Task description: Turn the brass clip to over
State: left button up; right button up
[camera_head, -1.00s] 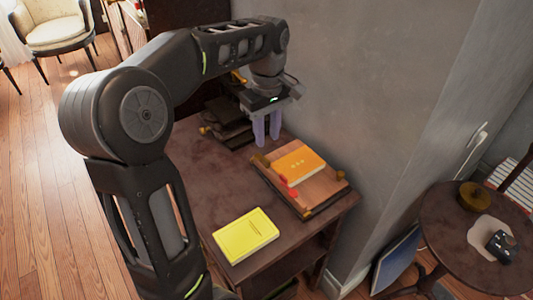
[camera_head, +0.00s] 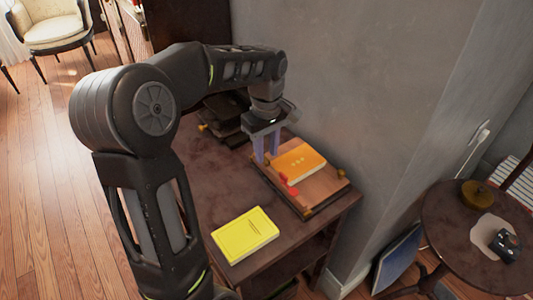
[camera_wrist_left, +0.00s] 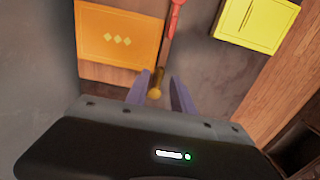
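The wooden board (camera_head: 323,196) lies on the dark table, with an orange book (camera_head: 300,163) on it. A brass clip (camera_wrist_left: 155,92) shows in the left wrist view at the board's edge, between the fingertips of my left gripper (camera_wrist_left: 160,88); whether a finger touches it I cannot tell. My left gripper (camera_head: 266,155) is open, fingers pointing down, at the board's far left corner, where it mostly hides this clip in the head view. Other brass knobs show at the board's near corner (camera_head: 307,212) and right corner (camera_head: 341,173). My right gripper is out of view.
A red piece (camera_head: 287,184) lies along the board's left edge. A yellow book (camera_head: 245,235) lies at the table's front. A dark stack (camera_head: 225,113) with brass knobs stands behind left. The grey wall (camera_head: 350,90) rises close behind the board.

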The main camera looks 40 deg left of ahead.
pick_arm(q)
jog(key=shift+f, duration=0.6)
grip_shut()
